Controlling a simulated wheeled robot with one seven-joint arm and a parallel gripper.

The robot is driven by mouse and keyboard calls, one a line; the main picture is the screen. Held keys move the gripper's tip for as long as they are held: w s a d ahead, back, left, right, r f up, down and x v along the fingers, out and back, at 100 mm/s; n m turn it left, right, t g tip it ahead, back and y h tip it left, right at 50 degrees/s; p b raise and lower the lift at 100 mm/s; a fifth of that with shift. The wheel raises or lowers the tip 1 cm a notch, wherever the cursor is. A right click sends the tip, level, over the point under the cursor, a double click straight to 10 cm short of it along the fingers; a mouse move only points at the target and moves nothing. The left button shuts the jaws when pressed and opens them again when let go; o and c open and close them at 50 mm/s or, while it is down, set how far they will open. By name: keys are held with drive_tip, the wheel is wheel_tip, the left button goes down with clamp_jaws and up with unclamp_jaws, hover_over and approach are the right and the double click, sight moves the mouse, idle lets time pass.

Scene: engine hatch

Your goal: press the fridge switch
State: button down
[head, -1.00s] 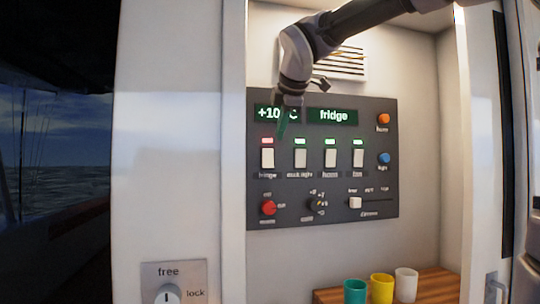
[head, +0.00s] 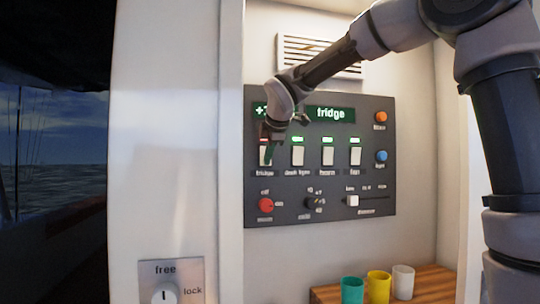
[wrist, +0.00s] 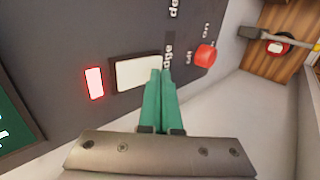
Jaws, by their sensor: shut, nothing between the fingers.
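The fridge switch (head: 264,157) is a white rocker at the left end of a row on the dark grey panel. The wrist view also shows this switch (wrist: 137,73), with a red lit lamp (wrist: 94,83) beside it. My gripper (head: 267,151) is in front of it in the head view and hides part of it. In the wrist view my gripper's green fingers (wrist: 160,72) are shut and empty, their tips over the switch's edge nearest the label. I cannot tell whether they touch it.
Three more white switches with green lamps stand to the right, the nearest being one switch (head: 297,156). A red knob (head: 265,205) sits below. A display (head: 329,114) reads "fridge". Teal, yellow and white cups (head: 378,287) stand on a wooden shelf below.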

drive_tip(key=shift+w+f, duration=0.15)
drive_tip(key=shift+w, duration=0.1)
idle(0.4)
